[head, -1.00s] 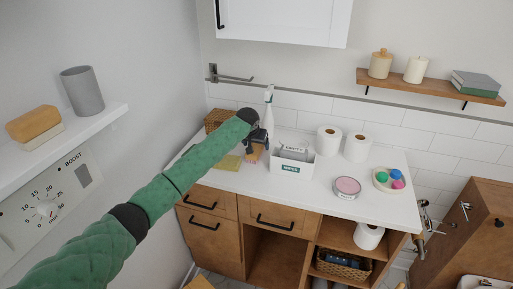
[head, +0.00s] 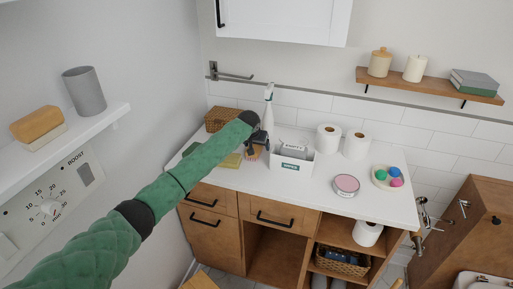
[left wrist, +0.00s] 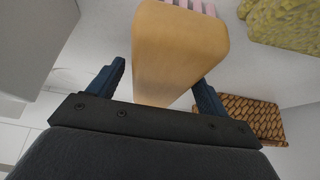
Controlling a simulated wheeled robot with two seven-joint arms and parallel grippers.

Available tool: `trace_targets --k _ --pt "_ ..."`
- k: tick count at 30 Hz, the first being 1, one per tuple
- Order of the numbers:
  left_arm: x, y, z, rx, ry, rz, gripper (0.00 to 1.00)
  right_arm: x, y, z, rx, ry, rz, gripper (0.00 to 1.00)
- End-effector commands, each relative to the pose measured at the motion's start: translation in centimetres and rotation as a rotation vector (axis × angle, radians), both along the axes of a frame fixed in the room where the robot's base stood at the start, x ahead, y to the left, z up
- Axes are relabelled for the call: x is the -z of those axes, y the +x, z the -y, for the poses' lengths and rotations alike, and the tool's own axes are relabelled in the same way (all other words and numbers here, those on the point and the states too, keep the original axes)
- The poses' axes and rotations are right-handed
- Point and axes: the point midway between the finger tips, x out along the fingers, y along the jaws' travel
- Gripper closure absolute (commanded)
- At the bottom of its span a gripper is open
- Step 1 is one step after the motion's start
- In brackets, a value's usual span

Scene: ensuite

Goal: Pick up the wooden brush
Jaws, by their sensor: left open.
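The wooden brush (left wrist: 178,50) has a smooth light-wood body with pink and white bristles at its far end in the left wrist view. In the head view the brush (head: 249,154) is small and partly hidden behind my gripper, at the back left of the white counter. My left gripper (head: 257,144) is just above it, pointing down. In the left wrist view the open left gripper (left wrist: 163,82) has one finger on each side of the wooden body, with a gap at the left finger. The right gripper is not in view.
A white box (head: 293,160) stands close right of the gripper, a spray bottle (head: 268,108) behind. A woven basket (head: 220,118) and yellow-green sponge (head: 230,160) are at left. Toilet rolls (head: 328,138), a pink-topped tin (head: 346,185) and a dish (head: 388,178) are farther right.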

Motion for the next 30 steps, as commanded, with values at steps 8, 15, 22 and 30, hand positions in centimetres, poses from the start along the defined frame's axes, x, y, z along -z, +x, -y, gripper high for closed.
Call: trace_targets --k 8,15,22,30 --pt "0.16 0.0 0.01 0.0 0.0 0.0 0.22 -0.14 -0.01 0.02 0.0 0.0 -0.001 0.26" --pt "0.17 0.0 0.02 0.0 0.0 0.0 0.43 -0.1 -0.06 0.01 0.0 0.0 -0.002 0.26" --pt "0.13 0.01 0.02 0.0 0.0 0.001 0.77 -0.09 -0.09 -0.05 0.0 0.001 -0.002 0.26" --pt "-0.04 0.05 0.0 0.0 0.001 0.002 0.77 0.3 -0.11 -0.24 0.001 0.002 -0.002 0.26"
